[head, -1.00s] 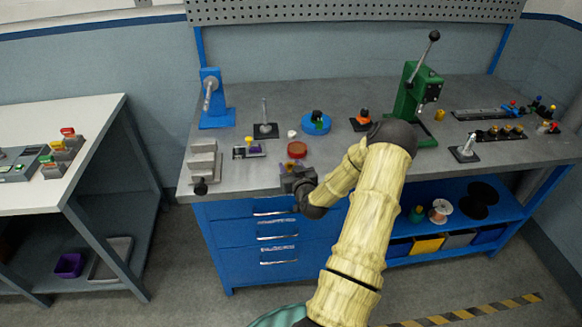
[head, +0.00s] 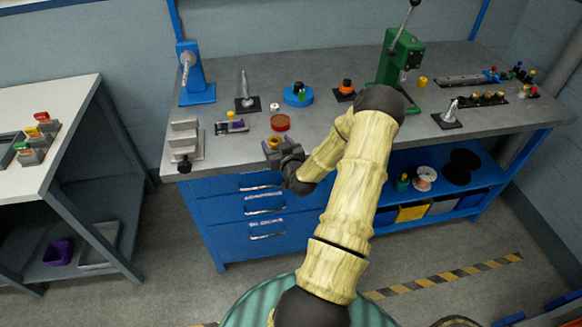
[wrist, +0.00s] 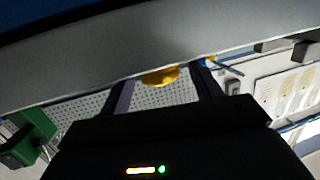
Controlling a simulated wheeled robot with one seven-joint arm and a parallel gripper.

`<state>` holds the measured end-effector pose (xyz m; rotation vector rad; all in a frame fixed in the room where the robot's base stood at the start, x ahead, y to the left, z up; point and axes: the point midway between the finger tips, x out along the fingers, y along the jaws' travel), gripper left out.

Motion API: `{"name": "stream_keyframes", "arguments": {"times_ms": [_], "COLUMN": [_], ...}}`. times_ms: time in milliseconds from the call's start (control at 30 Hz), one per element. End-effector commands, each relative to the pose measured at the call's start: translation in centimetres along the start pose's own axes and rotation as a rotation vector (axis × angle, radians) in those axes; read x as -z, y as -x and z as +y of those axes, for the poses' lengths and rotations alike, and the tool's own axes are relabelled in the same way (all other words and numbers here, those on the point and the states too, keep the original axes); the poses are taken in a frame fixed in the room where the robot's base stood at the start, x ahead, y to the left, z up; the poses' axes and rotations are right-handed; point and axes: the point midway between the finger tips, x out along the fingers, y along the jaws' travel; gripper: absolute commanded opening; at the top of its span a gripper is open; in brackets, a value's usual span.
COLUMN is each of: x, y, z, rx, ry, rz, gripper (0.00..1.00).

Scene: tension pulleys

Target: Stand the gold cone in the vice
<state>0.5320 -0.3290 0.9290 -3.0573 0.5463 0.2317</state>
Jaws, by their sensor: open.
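A small gold piece (head: 274,142), which I take to be the gold cone, is at the bench's front edge. It shows as a yellow rounded shape (wrist: 160,76) between my two fingers in the wrist view, partly hidden, so its full form is unclear. My gripper (head: 271,147) has purple-lined fingers, one on each side of it, with gaps visible; it is open. The grey stepped block with a black knob (head: 184,125), which looks like the vice, is at the bench's front left corner, left of my gripper.
A red round dish (head: 280,122) lies just behind my gripper. A blue round stand (head: 298,95), a metal spike on a black base (head: 246,102) and a green press (head: 400,60) stand farther back.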

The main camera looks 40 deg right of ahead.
Motion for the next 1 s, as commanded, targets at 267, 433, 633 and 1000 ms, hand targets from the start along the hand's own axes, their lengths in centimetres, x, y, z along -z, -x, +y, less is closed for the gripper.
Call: {"name": "stream_keyframes", "arguments": {"times_ms": [267, 433, 633, 1000], "x": [-0.4, -0.4, 0.0, 0.3], "y": [4.8, 8.0, 11.9, 14.5], "z": [-0.3, -0.3, -0.4, -0.3], "rx": [-0.001, -0.001, -0.001, 0.000], "ry": [0.001, 0.001, -0.002, -0.002], "rz": [-0.001, -0.001, -0.004, -0.002], "gripper": [0.64, 0.64, 0.64, 0.64]}}
